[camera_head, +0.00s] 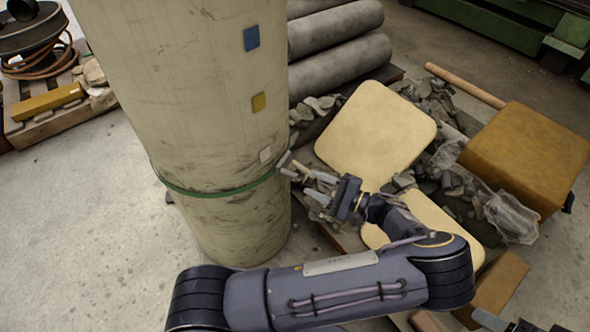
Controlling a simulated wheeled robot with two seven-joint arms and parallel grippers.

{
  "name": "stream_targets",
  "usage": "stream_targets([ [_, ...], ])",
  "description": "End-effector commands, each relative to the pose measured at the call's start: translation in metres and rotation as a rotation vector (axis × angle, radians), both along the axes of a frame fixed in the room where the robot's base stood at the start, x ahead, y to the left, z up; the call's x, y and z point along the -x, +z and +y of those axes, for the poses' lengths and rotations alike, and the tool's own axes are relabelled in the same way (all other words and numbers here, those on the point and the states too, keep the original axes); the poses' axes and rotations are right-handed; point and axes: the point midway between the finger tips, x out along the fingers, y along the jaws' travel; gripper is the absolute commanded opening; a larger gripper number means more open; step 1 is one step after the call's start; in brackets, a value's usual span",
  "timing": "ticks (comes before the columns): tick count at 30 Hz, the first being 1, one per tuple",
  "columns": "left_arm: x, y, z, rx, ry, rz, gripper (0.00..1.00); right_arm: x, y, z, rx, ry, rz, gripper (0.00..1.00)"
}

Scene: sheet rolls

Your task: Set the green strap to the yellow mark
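A tall, pale, dirt-stained roll (190,90) stands upright at left of centre. The green strap (215,194) runs around its lower part. On the roll's right side are three square marks, one above another: a blue mark (251,38), the yellow mark (258,102) and a white mark (265,154). The strap lies just below the white mark, well below the yellow one. My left gripper (287,167) is at the roll's right edge, with its fingertips close to the strap's right end. Whether they touch or grip it is unclear.
Grey rolls (340,45) lie stacked behind. Right of the roll are rubble (450,180), a cream pad (375,135) and a brown block (525,155). A pallet (50,115) with a yellow bar (46,101) stands at left. The floor at lower left is clear.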

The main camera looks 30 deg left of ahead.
Motion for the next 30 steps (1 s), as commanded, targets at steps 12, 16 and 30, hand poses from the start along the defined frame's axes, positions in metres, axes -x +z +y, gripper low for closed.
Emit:
stream_targets([
  [12,0.002,-0.002,0.062,0.002,0.004,0.001,0.38,0.0,-0.013,0.0,0.0,0.0,0.0,0.71],
  [16,0.002,-0.002,0.071,0.004,0.001,0.002,0.38,0.0,-0.014,0.0,0.0,0.0,0.0,0.71],
  [30,0.003,-0.001,0.074,0.005,0.002,0.002,0.16,0.0,-0.014,0.0,0.0,0.0,0.0,0.71],
])
